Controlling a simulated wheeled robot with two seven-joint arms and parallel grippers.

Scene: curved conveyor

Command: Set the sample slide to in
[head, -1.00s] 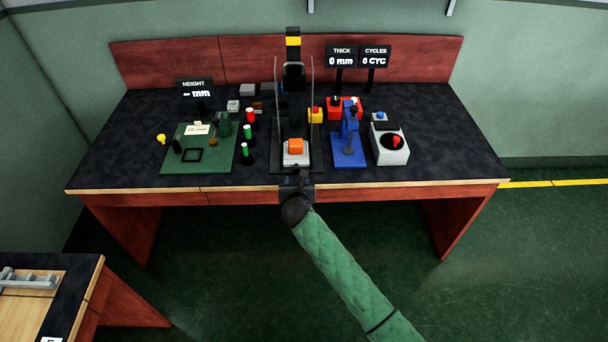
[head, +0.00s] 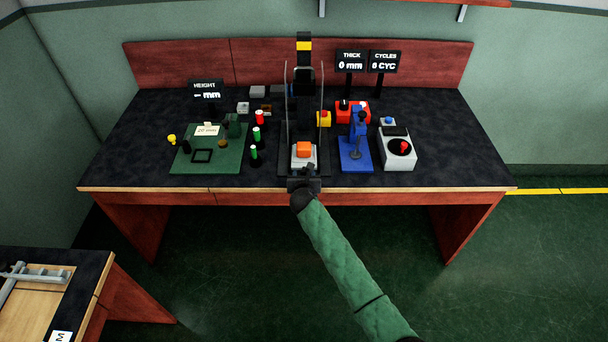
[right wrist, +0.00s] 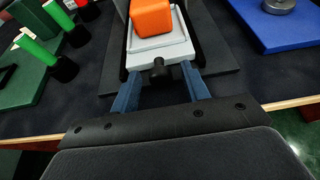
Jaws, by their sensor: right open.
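The sample slide (head: 303,166) is a light grey carriage with a knob at its near end. It sits at the front of the black press-like machine (head: 304,85) on the bench, with an orange block (head: 303,150) on top. The slide also shows in the right wrist view (right wrist: 160,49), where its black knob (right wrist: 158,70) points toward me. My right gripper (head: 305,177) is at the bench's front edge, just in front of the slide. In the right wrist view its blue fingers (right wrist: 160,88) are open, one on each side of the knob. My left gripper is not in view.
A green plate (head: 208,160) and red and green cylinders (head: 257,135) stand left of the machine. A blue stand (head: 355,155) and a grey box with a red knob (head: 397,155) stand right. Displays read 0 mm and apparently 6 CYC. Bare bench top (head: 460,165) lies far right.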

